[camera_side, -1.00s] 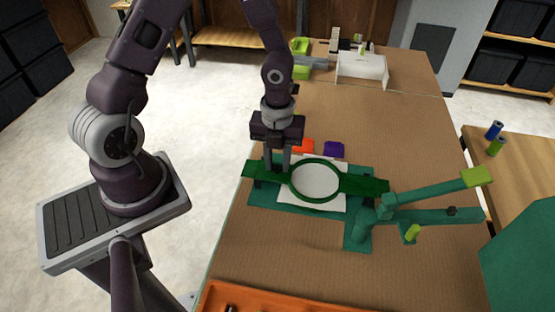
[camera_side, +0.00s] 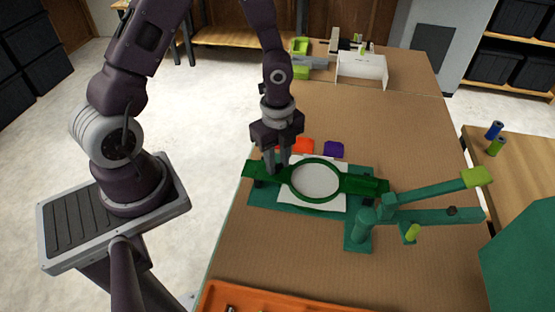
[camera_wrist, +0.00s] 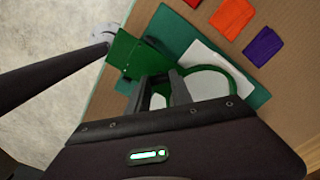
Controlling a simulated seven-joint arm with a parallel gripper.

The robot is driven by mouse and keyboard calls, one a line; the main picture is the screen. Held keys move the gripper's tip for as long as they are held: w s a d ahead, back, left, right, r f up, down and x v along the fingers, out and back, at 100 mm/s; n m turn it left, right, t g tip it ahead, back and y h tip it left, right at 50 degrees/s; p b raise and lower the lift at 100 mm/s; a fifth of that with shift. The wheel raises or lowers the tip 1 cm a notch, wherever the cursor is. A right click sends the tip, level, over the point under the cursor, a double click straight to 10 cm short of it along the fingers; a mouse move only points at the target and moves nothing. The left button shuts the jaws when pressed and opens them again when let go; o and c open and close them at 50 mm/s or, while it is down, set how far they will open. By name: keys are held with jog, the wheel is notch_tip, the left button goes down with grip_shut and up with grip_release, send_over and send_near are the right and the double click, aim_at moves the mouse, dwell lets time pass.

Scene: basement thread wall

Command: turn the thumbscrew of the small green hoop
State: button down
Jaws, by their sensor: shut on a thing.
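The small green hoop (camera_side: 338,192) lies flat in a green holder, with a long arm on each side, over a white sheet (camera_side: 315,181) on a teal base (camera_side: 290,212). The hoop also shows in the wrist view (camera_wrist: 229,77), partly hidden by my fingers. My gripper (camera_side: 276,170) points down at the left side of the hoop, where the holder's left arm meets the ring. In the wrist view my fingers (camera_wrist: 155,95) are close together there, shut on the thumbscrew. The thumbscrew itself is hidden between them.
A teal clamp stand (camera_side: 361,228) with levers stands right of the hoop. An orange tray (camera_side: 270,301) is at the near edge. The brown tabletop is clear in front of the base.

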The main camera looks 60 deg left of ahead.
jog(key=n, duration=0.4)
jog(key=shift+n, duration=0.3)
jog(key=n, duration=1)
jog(key=shift+n, duration=0.4)
jog(key=n, duration=0.4)
jog(key=shift+n, duration=0.4)
jog(key=c, duration=1.1)
grip_release()
